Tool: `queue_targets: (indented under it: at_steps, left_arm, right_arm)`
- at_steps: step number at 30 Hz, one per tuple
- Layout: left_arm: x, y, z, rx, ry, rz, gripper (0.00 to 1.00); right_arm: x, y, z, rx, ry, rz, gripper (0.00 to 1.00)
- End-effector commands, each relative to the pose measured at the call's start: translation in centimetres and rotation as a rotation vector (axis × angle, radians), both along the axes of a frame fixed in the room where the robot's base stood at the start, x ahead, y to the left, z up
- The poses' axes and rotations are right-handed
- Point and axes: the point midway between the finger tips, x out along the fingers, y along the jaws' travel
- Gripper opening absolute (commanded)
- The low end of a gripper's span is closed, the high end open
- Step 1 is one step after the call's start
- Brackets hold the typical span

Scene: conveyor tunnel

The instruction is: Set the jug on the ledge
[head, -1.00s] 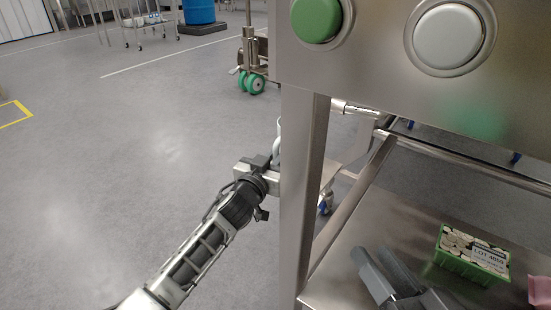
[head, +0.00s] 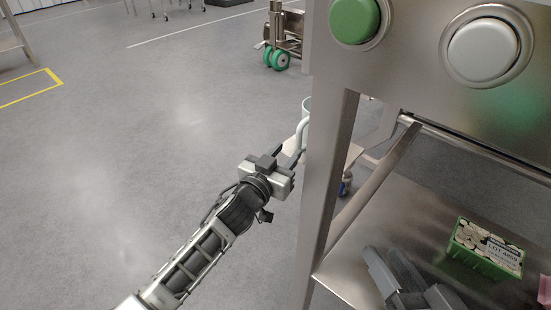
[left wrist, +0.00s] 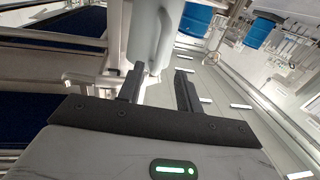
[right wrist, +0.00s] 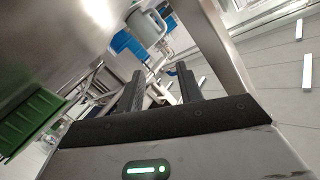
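The pale grey-blue jug (head: 304,125) is partly hidden behind the steel post in the head view. Its body shows large in the left wrist view (left wrist: 150,35), and it is small in the right wrist view (right wrist: 146,25). My left gripper (head: 289,158) is open beside the jug. Its fingertips are close to the jug's lower part, and I cannot tell whether they touch. What bears the jug is hidden. My right gripper (head: 383,254) is open and empty over the lower steel shelf (head: 420,215). I cannot tell which surface is the ledge.
A steel post (head: 334,170) stands just right of my left gripper. A button panel (head: 415,50) hangs above the shelf. A green box (head: 484,250) with a lot label sits on the shelf.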

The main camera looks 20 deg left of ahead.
Motion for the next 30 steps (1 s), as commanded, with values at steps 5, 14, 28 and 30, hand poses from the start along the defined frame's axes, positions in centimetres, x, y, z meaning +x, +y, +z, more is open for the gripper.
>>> queue_targets:
  at_steps: [5,14,28,30]
  left_arm:
    - [-3.2,0.6,0.1,-0.001,0.002,0.001,0.35]
    - [-4.7,1.0,0.0,0.001,0.0,0.0,0.35]
    - [-4.6,0.9,1.2,0.001,-0.001,0.0,0.35]
    - [-4.6,0.9,3.1,0.001,-0.002,0.0,0.35]
  right_arm:
    - [0.1,-0.3,0.2,-0.048,-0.004,-0.005,0.36]
    - [0.1,-0.5,-0.5,-0.088,-0.001,-0.001,0.36]
    - [0.3,-0.6,0.7,-0.086,-0.005,-0.011,0.36]
    - [0.3,-0.9,1.8,-0.105,0.009,-0.02,0.36]
